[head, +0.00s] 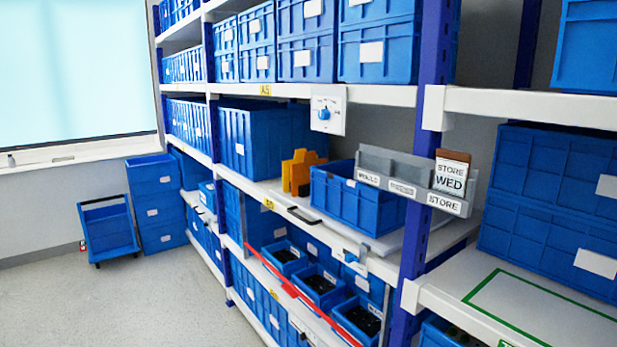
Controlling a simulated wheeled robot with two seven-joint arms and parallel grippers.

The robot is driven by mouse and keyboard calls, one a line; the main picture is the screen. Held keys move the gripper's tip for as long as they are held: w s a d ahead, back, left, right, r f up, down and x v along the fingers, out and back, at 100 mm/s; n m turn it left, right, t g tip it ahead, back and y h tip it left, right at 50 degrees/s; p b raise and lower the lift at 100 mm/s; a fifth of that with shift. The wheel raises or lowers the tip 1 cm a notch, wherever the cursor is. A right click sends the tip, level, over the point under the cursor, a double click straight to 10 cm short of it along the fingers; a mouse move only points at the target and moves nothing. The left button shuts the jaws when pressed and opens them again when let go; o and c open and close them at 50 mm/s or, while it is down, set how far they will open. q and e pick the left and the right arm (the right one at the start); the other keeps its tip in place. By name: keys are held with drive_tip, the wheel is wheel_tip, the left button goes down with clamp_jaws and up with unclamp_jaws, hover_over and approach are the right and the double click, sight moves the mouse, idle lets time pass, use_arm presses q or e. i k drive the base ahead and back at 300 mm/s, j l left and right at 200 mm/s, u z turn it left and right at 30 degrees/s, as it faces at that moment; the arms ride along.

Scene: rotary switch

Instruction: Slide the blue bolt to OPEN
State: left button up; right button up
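A small blue piece, which looks like the blue bolt (350,257), sits on a metal fitting at the front edge of the middle shelf, below the blue open bin. It is small in the head view, and I cannot read any OPEN mark or tell its position. A white switch panel (328,101) with a blue rotary knob (324,113) hangs from the shelf edge above. Neither of my grippers is in view.
A blue open bin (352,203) and orange dividers (299,171) stand on the middle shelf. A grey label rack (402,172) is at the right. A red bar (287,284) runs along the lower shelf front. A blue cart (108,229) stands at left; the floor (130,300) is clear.

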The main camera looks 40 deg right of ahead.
sight(350, 257)
drive_tip(key=z, duration=1.4)
